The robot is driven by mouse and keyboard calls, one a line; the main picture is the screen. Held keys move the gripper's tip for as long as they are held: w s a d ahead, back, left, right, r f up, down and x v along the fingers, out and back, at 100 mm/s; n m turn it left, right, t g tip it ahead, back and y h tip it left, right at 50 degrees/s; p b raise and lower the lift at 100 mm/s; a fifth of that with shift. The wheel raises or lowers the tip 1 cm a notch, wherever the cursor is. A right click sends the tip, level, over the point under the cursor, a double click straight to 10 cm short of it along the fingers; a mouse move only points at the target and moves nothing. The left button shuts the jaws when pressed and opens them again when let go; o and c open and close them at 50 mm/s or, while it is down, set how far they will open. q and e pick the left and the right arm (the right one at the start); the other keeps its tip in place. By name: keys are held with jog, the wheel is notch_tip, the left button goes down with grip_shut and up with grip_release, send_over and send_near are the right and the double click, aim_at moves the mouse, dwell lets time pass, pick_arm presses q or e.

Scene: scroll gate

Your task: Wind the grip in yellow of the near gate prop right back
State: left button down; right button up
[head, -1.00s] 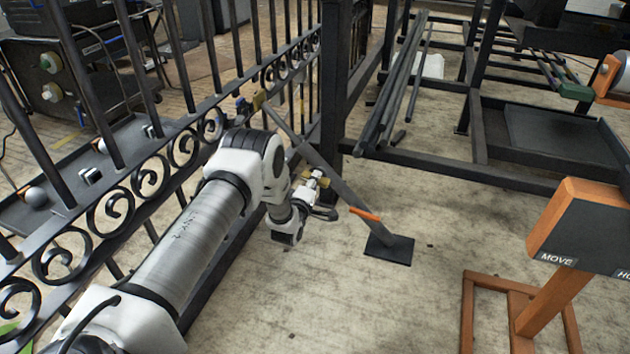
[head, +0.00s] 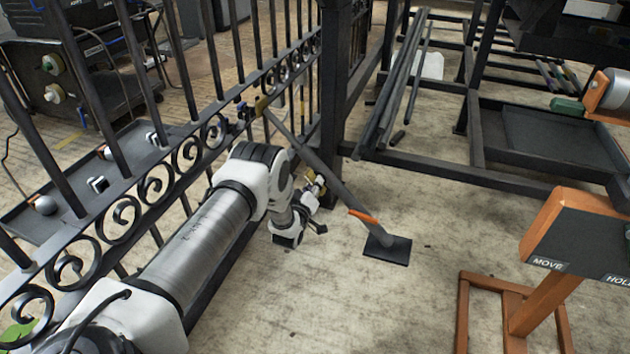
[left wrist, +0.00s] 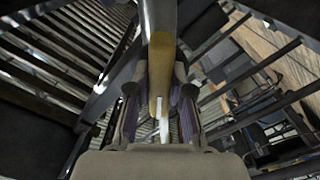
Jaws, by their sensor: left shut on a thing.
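The near gate prop (head: 320,175) is a grey slanted strut running from the black scroll gate (head: 150,188) down to a dark floor plate (head: 387,247). An orange lever (head: 363,216) sits near its foot. My left gripper (head: 317,186) is beside the middle of the strut, partly hidden by its own wrist. In the left wrist view my left gripper (left wrist: 160,100) is shut on a yellow grip (left wrist: 157,108) between its fingers. How far the grip is turned cannot be told. My right gripper is not in view.
A black gate post (head: 335,80) stands behind the prop. A rack with long dark bars (head: 395,95) is at the back right. An orange stand with a MOVE and HOLD panel (head: 570,240) is at the right. The floor between is clear.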

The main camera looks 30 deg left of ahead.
pick_arm(q)
jog(key=m+p, duration=0.1)
jog(key=m, duration=0.3)
jog(key=shift+m+p, duration=0.75)
jog(key=shift+m, duration=1.15)
jog(key=c, duration=1)
grip_release()
jog(key=shift+c, duration=0.2)
jog(key=v, duration=1.2)
jog(key=shift+f, duration=0.1)
